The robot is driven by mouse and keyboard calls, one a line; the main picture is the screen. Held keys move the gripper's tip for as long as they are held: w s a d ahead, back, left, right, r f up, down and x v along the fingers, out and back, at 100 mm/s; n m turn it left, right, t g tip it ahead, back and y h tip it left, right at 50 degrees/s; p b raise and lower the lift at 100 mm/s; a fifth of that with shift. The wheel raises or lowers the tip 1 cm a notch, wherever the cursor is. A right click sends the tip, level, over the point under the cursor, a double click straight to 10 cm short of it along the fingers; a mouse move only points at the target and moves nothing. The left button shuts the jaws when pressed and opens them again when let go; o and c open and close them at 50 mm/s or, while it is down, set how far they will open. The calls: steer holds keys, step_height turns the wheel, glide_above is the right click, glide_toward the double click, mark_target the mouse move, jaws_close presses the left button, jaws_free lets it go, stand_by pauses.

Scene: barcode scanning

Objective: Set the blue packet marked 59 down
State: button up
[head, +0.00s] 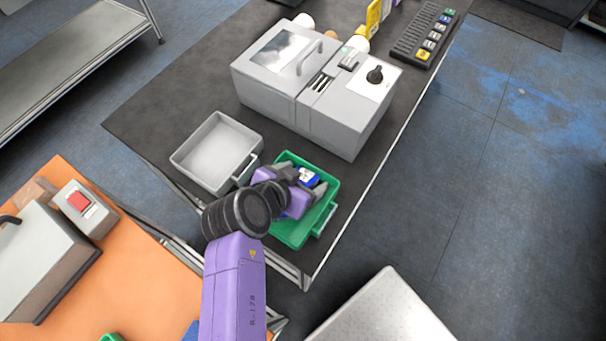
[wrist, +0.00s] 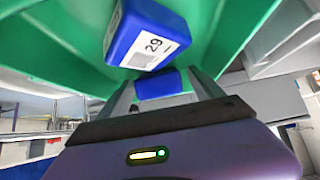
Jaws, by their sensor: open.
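My gripper (head: 296,188) is open, its fingers low over the green tray (head: 290,239). In the wrist view, a small blue packet (wrist: 158,84) lies between or just beyond the open fingers (wrist: 165,92); I see no number on it. A larger blue packet (wrist: 150,37) with a white label that appears to read 29 is in the same tray, beyond the fingertips. In the head view a blue packet with a white label (head: 308,177) shows beside the gripper. The gripper and wrist hide much of the tray, and I cannot make out a 59.
An empty grey tray (head: 189,159) stands left of the green one on the dark table. A grey machine with a knob (head: 345,105) stands behind. An orange table (head: 150,279) holds a red-button box (head: 84,208).

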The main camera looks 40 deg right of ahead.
mark_target(303, 176)
steer(key=shift+f, duration=0.1)
steer(key=shift+c, duration=0.5)
jaws_close()
step_height(303, 176, up, 20)
stand_by(0.4)
